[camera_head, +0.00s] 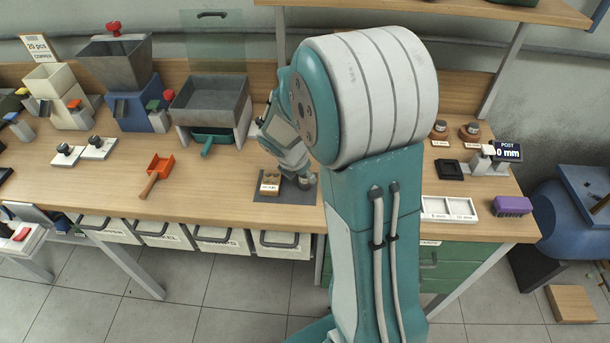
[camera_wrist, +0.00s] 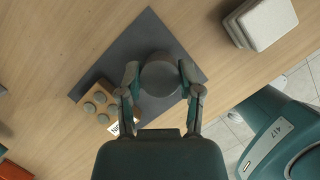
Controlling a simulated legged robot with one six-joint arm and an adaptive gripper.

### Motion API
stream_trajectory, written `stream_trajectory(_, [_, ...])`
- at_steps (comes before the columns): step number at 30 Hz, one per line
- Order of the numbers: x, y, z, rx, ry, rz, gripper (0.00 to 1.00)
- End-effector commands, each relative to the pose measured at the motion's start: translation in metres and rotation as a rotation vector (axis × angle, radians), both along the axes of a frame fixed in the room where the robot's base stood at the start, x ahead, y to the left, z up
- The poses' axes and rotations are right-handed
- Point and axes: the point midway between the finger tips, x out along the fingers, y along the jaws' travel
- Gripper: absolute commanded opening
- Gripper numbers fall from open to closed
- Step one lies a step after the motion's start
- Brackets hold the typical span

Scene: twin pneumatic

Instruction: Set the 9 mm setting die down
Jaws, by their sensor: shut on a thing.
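My gripper (camera_wrist: 160,76) is shut on a round grey metal die (camera_wrist: 160,72), which I take as the 9 mm setting die. One finger is on each side of it. The wrist view looks down on its flat top, with the dark grey mat (camera_wrist: 140,38) behind it. In the head view, the die (camera_head: 306,184) is low at the right part of the mat (camera_head: 287,199), below my gripper (camera_head: 300,176). Whether its base touches the mat is unclear. No size marking on the die is readable.
A small wooden block (camera_wrist: 97,103) with several round metal pieces is just left of the die. A white two-slot tray (camera_head: 450,208), purple brush (camera_head: 512,206) and black square holder (camera_head: 449,169) are on the right. An orange scoop (camera_head: 158,166) lies left. Bare wood surrounds the mat.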

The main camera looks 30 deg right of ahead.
Motion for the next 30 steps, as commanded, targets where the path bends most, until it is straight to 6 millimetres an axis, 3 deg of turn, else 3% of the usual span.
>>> stream_trajectory(2, [0.0,0.0,-0.008,0.001,0.001,0.002,0.0])
stream_trajectory(11, [0.0,0.0,-0.01,0.001,-0.002,0.001,0.0])
stream_trajectory(12, [0.0,0.0,-0.011,0.0,-0.001,0.0,0.51])
stream_trajectory(14, [0.0,0.0,-0.011,0.0,-0.001,0.0,0.78])
stream_trajectory(15, [0.0,0.0,-0.011,0.0,-0.001,0.0,0.81])
stream_trajectory(26, [0.0,0.0,-0.01,0.0,-0.001,0.0,0.81])
stream_trajectory(30, [-0.001,0.003,0.001,-0.002,-0.004,0.002,0.81])
